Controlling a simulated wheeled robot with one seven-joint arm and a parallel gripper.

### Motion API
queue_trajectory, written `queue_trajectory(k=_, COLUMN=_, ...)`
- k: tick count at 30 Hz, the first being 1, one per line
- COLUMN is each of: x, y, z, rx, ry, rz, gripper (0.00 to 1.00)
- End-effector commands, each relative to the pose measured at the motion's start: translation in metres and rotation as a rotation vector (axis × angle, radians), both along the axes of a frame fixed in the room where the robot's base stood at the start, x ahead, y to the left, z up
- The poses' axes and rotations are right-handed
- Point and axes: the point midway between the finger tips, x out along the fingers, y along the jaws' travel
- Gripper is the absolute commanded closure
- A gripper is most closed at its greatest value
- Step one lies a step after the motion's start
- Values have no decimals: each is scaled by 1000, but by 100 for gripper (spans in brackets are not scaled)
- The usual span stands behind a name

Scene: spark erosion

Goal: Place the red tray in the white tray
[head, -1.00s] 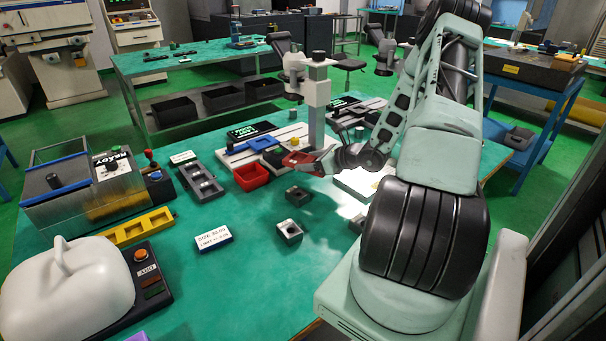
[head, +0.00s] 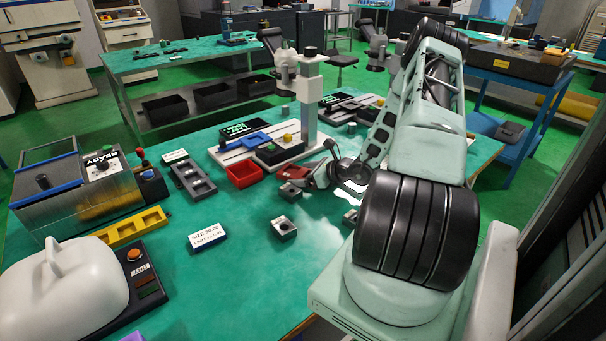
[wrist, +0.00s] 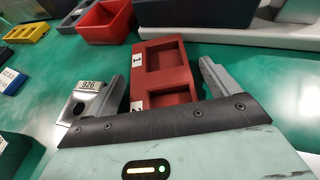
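The red tray (wrist: 165,75) has two recesses, marked 1 and 2, and lies between the two fingers of my gripper (wrist: 162,72) in the wrist view. The fingers flank its long sides closely, and it follows my gripper. In the head view the red tray (head: 294,173) shows at the tips of my gripper (head: 308,178), above the green tabletop. I cannot make out the white tray for certain. A bright white patch (head: 343,207) shows below my wrist, partly hidden by the arm; I cannot tell whether it is the tray or glare.
A red bin (head: 243,174) stands left of my gripper, by a white-based fixture (head: 262,141) with a tall column (head: 310,95). A grey tray (head: 193,180) and yellow tray (head: 134,228) lie left.

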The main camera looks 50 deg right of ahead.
Motion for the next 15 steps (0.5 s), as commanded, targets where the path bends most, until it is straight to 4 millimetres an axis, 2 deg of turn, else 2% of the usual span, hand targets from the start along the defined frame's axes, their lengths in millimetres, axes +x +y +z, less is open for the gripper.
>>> queue_trajectory(k=10, x=0, y=0, z=6, rx=0, ry=0, rz=0, gripper=13)
queue_trajectory(k=15, x=-22, y=-4, z=12, rx=-2, ry=2, rz=-2, gripper=13)
